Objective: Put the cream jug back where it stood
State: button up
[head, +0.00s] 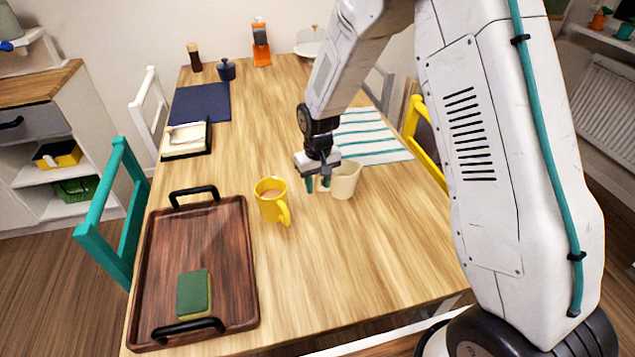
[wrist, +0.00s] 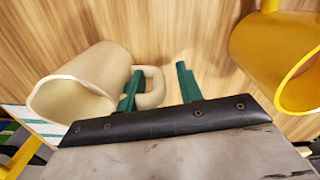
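The cream jug (head: 346,181) stands upright on the wooden table, just right of my gripper (head: 319,186) in the head view. In the wrist view the cream jug (wrist: 88,82) is at the left, with its handle pointing right toward my gripper (wrist: 160,72). The two teal fingers are apart. The left finger overlaps the handle loop, and the handle's outer part shows between the fingers. I cannot tell whether the left finger is inside the loop or touches it.
A yellow mug (head: 270,203) stands left of my gripper. A brown tray (head: 228,285) with a green sponge (head: 194,294) lies at the front left. A striped mat (head: 375,139) lies behind the jug. The table's front right is clear.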

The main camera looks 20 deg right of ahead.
notch_tip(320, 180, up, 11)
jog(key=shift+r, duration=0.15)
jog(key=shift+s+r, duration=0.1)
jog(key=shift+r, duration=0.55)
jog(key=s+d+r+m, duration=0.1)
jog(key=s+d+r, duration=0.2)
jog(key=s+r, duration=0.45)
jog(key=s+d+r, duration=0.4)
jog(key=s+r, duration=0.3)
jog(key=s, duration=0.2)
jog(key=s+d+r+m+t, duration=0.1)
jog(key=s+d+r, duration=0.1)
jog(key=s, duration=1.5)
jog(key=shift+s+d, duration=0.15)
jog(key=shift+d, duration=0.45)
jog(key=shift+r, duration=0.1)
